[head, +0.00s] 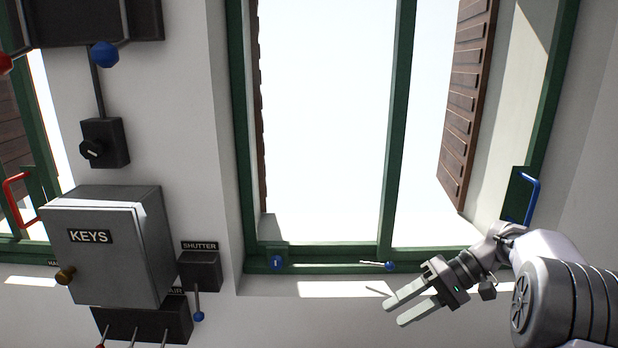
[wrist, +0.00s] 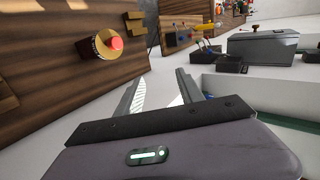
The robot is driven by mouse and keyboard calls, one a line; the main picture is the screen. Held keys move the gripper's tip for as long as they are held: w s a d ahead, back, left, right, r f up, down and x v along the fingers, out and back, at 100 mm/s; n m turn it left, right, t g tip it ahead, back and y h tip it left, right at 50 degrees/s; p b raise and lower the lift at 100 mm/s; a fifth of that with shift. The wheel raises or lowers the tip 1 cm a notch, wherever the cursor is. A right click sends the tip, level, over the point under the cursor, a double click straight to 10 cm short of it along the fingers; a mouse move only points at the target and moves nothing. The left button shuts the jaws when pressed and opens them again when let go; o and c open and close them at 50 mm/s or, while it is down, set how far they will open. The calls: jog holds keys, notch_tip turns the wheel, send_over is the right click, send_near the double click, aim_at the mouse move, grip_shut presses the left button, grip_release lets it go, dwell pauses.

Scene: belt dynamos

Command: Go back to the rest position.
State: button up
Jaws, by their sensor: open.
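My gripper (head: 392,308) is at the lower right in the head view, in front of the window sill. Its two fingers point to the left and slightly down, spread apart with nothing between them. In the wrist view the open fingers of my gripper (wrist: 160,90) stand against a pale wall, also with nothing held. My arm enters from the right edge in the head view.
A green-framed window (head: 392,150) with a blue handle (head: 530,198) is behind my arm. A grey KEYS box (head: 105,265) and a SHUTTER lever box (head: 200,270) are on the left wall. The wrist view shows a red button (wrist: 116,43) on a wooden panel (wrist: 50,70).

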jog(key=s+a+f+m+t+h+b, duration=0.1)
jog(key=s+a+h+b, duration=0.3)
jog(key=s, duration=0.3)
jog(key=s+a+f+m+t+h+b, duration=0.1)
jog(key=s+a+f+b, duration=0.1)
jog(key=s+a+b, duration=0.35)
jog(key=s+f+m+t+h+b, duration=0.3)
jog(key=s+f+b, duration=0.5)
jog(key=s, duration=0.7)
notch_tip(320, 180, down, 3)
jog(key=shift+s+d+r+t, duration=0.2)
jog(key=shift+s+t, duration=0.15)
jog(key=shift+t, duration=0.35)
